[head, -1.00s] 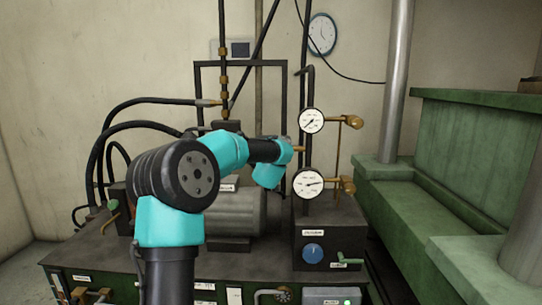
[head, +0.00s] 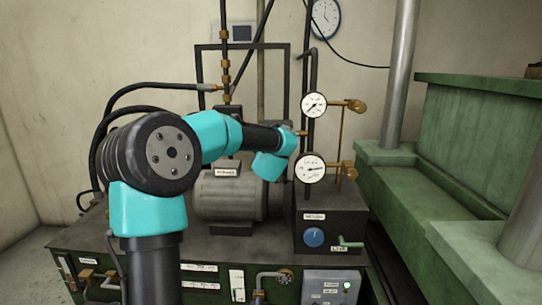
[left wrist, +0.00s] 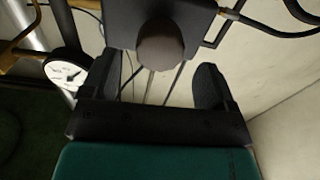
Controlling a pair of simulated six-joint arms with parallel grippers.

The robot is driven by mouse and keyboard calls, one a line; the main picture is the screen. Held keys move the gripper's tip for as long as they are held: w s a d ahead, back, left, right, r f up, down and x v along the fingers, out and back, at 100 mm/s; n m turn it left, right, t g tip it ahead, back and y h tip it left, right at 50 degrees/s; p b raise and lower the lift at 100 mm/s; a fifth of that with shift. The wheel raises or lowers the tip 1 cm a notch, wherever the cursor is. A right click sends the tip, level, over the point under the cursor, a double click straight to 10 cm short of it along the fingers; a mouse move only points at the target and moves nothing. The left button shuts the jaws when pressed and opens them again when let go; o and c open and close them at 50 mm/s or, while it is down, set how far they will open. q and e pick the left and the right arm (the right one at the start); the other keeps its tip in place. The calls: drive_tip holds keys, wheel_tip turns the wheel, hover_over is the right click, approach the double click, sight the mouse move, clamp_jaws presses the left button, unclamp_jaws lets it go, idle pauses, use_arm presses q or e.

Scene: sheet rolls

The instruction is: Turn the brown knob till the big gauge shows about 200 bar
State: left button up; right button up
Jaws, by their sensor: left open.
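The brown knob (left wrist: 160,46) is round and dull grey-brown in the left wrist view, on a dark block. In the head view it is hidden behind my arm. My left gripper (left wrist: 159,74) is open, with one finger to each side below the knob; I cannot tell whether either touches it. In the head view the fingers are hidden behind my teal wrist. The big gauge (head: 311,168) is the lower white dial; its needle points roughly right, and its figures are too small to read.
A smaller gauge (head: 314,105) sits above the big one. A blue knob (head: 313,237) and a green lever (head: 350,243) are on the box below. A grey motor (head: 228,194) stands under my forearm. A white dial (left wrist: 67,71) lies left of the fingers in the left wrist view.

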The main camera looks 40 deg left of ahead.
use_arm(q)
drive_tip(key=v, duration=1.1)
drive_tip(key=shift+s+d, duration=0.3)
drive_tip(key=w+d+f+m+g+h, duration=0.1)
drive_tip(key=w+d+f+m+h, duration=0.3)
drive_tip(key=f, duration=0.8)
drive_tip(key=s+d+f+g+h, duration=0.1)
drive_tip(key=d+f+h, duration=0.35)
drive_tip(key=f, duration=0.75)
drive_tip(key=w+d+f+m+g+h, duration=0.1)
drive_tip(key=w+d+f+m+h, duration=0.1)
drive_tip(key=d+f, duration=0.75)
drive_tip(key=s+d+f+g+h, duration=0.2)
drive_tip(key=s+d+f+g, duration=0.2)
drive_tip(key=s+f, duration=0.6)
drive_tip(key=s+d+f+g+h, duration=0.3)
drive_tip(key=s+d+f+g, duration=0.2)
drive_tip(key=f, duration=1.1)
drive_tip(key=s+d, duration=0.3)
drive_tip(key=s, duration=0.3)
drive_tip(key=shift+d+m+g, duration=0.3)
drive_tip(key=shift+m, duration=0.1)
